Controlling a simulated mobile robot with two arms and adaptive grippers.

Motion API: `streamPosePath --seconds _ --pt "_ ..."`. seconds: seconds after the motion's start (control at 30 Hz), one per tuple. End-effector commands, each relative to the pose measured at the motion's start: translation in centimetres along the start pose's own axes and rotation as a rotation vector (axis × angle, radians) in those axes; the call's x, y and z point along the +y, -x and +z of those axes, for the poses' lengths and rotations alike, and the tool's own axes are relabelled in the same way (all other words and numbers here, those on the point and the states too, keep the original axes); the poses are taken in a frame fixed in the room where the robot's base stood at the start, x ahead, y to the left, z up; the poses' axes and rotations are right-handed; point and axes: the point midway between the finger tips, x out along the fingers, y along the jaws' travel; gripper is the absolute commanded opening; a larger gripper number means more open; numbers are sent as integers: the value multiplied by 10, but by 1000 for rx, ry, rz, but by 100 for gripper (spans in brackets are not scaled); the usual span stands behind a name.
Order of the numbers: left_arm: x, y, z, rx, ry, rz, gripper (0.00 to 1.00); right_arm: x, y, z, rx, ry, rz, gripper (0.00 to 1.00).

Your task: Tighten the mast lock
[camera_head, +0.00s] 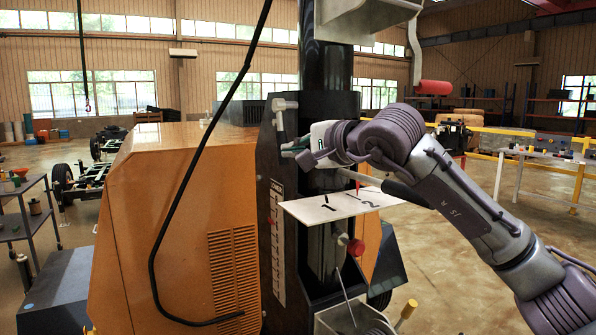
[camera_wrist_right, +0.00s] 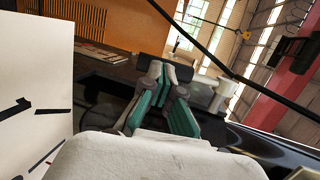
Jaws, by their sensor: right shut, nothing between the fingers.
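The black mast (camera_head: 327,75) of the light tower rises from a black housing beside the orange cabinet. A pale grey T-shaped handle (camera_head: 284,107), which looks like the mast lock, sticks out of the housing's upper left. In the right wrist view the handle (camera_wrist_right: 222,92) shows just right of the fingers. My right gripper (camera_head: 290,148) is shut and empty, a little below the handle in the head view and apart from it. Its teal finger pads (camera_wrist_right: 168,100) are together in the wrist view. My left gripper is not in view.
A white plate (camera_head: 310,211) marked 1 and 2 juts out under my right wrist. A red knob (camera_head: 356,247) sits below it, and a red-gripped crank (camera_head: 434,88) is at upper right. A black cable (camera_head: 180,197) hangs before the orange cabinet (camera_head: 165,220).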

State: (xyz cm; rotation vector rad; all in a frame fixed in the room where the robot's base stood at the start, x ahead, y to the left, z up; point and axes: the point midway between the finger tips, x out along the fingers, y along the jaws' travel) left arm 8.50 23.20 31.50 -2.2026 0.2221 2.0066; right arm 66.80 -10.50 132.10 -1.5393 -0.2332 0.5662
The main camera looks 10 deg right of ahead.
Motion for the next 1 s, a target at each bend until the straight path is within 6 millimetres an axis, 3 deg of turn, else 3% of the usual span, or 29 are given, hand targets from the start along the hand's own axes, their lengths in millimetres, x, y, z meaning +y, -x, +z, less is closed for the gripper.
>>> streamPosePath --seconds 0.4,1.0 --pt "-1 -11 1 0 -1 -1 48 3 -16 -3 0 -1 5 0" --pt "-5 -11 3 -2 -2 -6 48 5 -18 -3 0 -1 8 0"
